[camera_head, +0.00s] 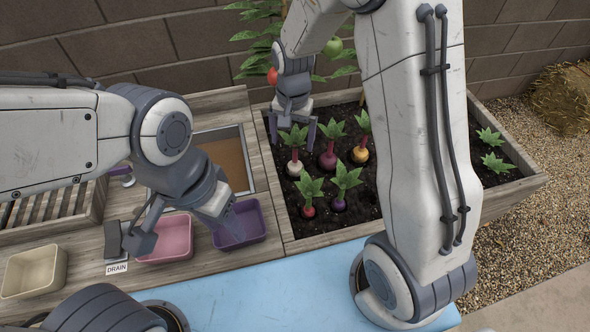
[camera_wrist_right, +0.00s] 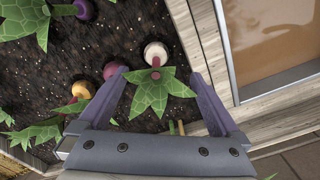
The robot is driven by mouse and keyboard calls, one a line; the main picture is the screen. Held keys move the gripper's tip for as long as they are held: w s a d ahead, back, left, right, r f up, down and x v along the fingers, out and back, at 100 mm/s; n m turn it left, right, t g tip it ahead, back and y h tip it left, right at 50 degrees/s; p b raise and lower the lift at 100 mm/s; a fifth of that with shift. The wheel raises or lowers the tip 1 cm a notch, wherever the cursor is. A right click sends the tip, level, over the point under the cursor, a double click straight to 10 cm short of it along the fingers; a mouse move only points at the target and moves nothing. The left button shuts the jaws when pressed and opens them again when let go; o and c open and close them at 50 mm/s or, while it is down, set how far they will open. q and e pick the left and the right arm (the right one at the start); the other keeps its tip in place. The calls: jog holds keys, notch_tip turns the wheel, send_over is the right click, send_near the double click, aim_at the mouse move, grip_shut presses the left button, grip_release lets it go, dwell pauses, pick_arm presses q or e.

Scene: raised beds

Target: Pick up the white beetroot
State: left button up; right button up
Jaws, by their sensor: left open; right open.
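The white beetroot (camera_head: 294,169) sits in the dark soil of the raised bed, at the left of the back row, with green leaves on a red stem. It also shows in the right wrist view (camera_wrist_right: 155,52), upper middle. My right gripper (camera_head: 292,128) is open and empty above its leaves. In the right wrist view the fingers (camera_wrist_right: 157,77) stand on either side of the leaves, with the white root just beyond the fingertips. My left gripper (camera_head: 190,234) is open and empty above the pink and purple trays.
Other beetroots stand close by: a magenta one (camera_head: 328,161), a yellow one (camera_head: 360,155), a red one (camera_head: 308,211) and a purple one (camera_head: 338,204). The wooden bed wall (camera_wrist_right: 208,42) is right beside the white beetroot. Pink (camera_head: 170,251), purple (camera_head: 262,236) and cream (camera_head: 34,288) trays sit left.

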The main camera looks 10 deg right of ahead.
aim_at(295, 164)
jog(key=f, duration=1.1)
jog(key=shift+w+d+f, duration=0.1)
jog(key=shift+w+d, duration=0.15)
jog(key=shift+d, duration=0.15)
jog(key=c, duration=1.5)
